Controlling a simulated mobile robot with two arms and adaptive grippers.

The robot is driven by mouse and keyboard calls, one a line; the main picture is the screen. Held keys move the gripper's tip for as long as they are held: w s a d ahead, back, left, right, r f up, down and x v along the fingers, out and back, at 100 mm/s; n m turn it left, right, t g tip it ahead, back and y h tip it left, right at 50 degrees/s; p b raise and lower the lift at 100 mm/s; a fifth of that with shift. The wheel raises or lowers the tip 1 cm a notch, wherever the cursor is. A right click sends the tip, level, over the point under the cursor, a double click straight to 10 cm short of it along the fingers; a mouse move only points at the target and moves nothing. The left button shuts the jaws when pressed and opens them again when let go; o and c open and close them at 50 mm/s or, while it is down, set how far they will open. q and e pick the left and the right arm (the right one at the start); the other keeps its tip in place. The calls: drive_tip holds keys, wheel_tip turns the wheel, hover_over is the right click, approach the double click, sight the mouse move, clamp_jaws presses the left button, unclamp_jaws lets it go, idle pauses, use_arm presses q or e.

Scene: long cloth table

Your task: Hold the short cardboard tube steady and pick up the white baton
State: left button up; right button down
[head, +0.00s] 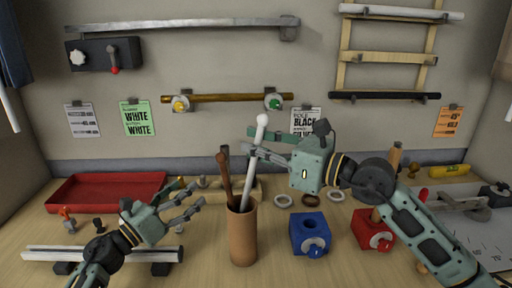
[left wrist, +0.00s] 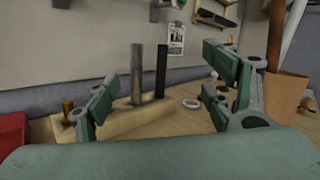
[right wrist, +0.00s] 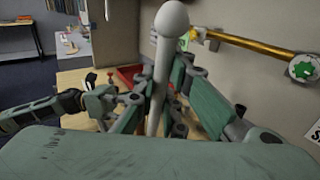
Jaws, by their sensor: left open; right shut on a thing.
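The short cardboard tube (head: 242,238) stands upright on the table in the head view. The white baton (head: 262,122) has a ball at its top and leans slightly right, its lower end hidden inside the tube. A dark brown stick (head: 223,165) also stands in the tube. My right gripper (head: 254,151) is shut on the upper part of the white baton, which also shows between its fingers in the right wrist view (right wrist: 172,20). My left gripper (head: 196,193) is open and empty, left of the tube and apart from it. The tube also shows at the right of the left wrist view (left wrist: 285,98).
A blue block (head: 309,234) and a red block (head: 371,229) stand right of the tube. A red tray (head: 105,188) and a pale rail (head: 60,253) lie at left. A wooden block with upright pegs (left wrist: 150,118) stands behind the left gripper.

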use_arm(q)
drive_tip(key=w+a+r+n+t+y, duration=0.1)
drive_tip(key=w+a+n+t+y, duration=0.1)
drive_tip(key=w+a+n+y, duration=0.2)
drive_tip(key=w+a+n+t+y, duration=0.2)
drive_tip(key=w+a+n+y, duration=0.2)
drive_tip(key=a, duration=0.6)
drive_tip(key=shift+w+a+r+n+y, duration=0.25)
drive_tip(key=shift+a+r+n+y, duration=0.1)
drive_tip(key=shift+n+y, duration=0.3)
